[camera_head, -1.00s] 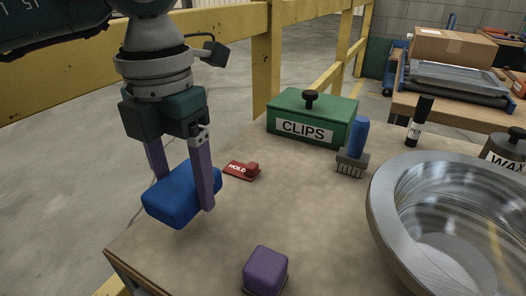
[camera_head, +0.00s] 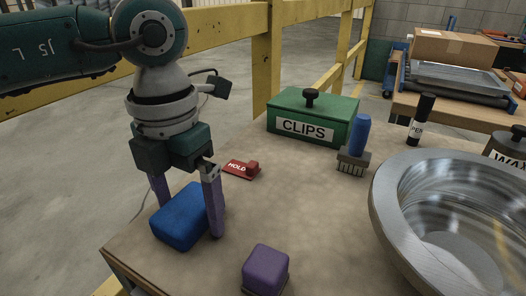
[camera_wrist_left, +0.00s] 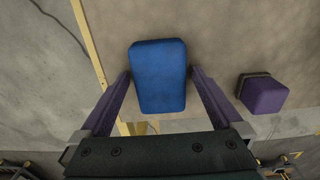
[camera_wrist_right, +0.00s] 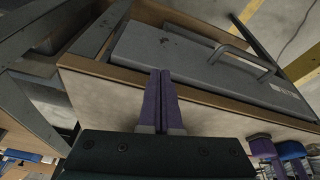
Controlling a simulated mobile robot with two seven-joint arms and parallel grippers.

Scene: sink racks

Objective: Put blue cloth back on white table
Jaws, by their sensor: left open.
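The blue cloth (camera_head: 180,216), a thick rounded block in shape, lies on the pale beige table (camera_head: 205,265) near its left edge. My left gripper (camera_head: 188,220) is open, with its purple fingers down on either side of the cloth. In the left wrist view the cloth (camera_wrist_left: 159,80) sits between the fingertips (camera_wrist_left: 160,76), with a slim gap at the right finger. My right gripper (camera_wrist_right: 161,74) shows only in its own wrist view; its fingers are together with nothing between them.
A purple block (camera_head: 266,266) stands right of the cloth at the front. A red HOLD tag (camera_head: 240,169), a green CLIPS box (camera_head: 313,117) and a blue-handled brush (camera_head: 356,145) lie behind. A large metal bowl (camera_head: 385,215) fills the right. A yellow rail (camera_head: 215,40) runs behind.

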